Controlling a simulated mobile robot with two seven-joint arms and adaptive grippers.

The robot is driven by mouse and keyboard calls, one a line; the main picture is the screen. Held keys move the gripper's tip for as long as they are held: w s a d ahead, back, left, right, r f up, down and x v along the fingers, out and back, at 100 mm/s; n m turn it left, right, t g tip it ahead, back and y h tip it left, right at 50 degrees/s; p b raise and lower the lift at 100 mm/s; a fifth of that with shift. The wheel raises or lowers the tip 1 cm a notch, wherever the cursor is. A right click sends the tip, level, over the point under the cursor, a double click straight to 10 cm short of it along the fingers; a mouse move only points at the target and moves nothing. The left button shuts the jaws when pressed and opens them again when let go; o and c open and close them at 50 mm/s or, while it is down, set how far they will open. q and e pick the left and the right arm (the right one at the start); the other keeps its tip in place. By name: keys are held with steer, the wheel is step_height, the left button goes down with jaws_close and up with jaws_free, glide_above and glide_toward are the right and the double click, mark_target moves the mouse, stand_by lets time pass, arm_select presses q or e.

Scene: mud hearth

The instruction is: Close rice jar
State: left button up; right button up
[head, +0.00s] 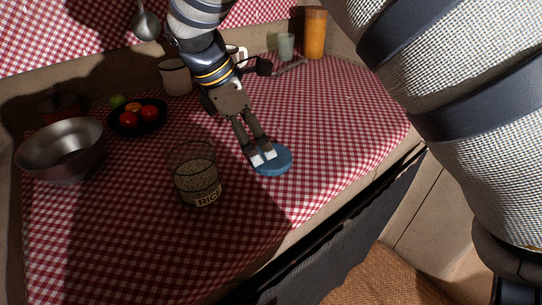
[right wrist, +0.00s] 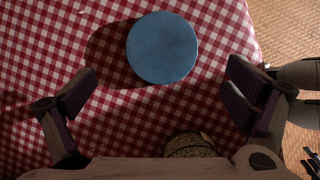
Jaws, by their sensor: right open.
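The rice jar (head: 196,178) is clear glass with a "RICE" label and stands upright and uncovered on the checked cloth. Its grain-filled part shows partly at the bottom of the right wrist view (right wrist: 190,146). A round blue lid (head: 279,162) lies on the cloth to the right of the jar, apart from it. In the right wrist view the lid (right wrist: 162,47) is ahead of the spread fingers. My right gripper (head: 262,157) is open and empty, pointing down at the lid, its fingertips overlapping the lid in the head view. My left gripper is not in view.
A metal bowl (head: 62,153) and a dark plate (head: 122,129) with tomatoes are to the left. A white mug (head: 175,78), a green cup (head: 286,46) and an orange canister (head: 315,34) stand at the back. The counter's front edge (head: 315,210) is close to the lid.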

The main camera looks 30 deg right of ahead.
steer(key=x, duration=0.5)
steer(key=shift+s+d, duration=0.15)
steer(key=shift+d, duration=0.1)
steer(key=c, duration=0.9)
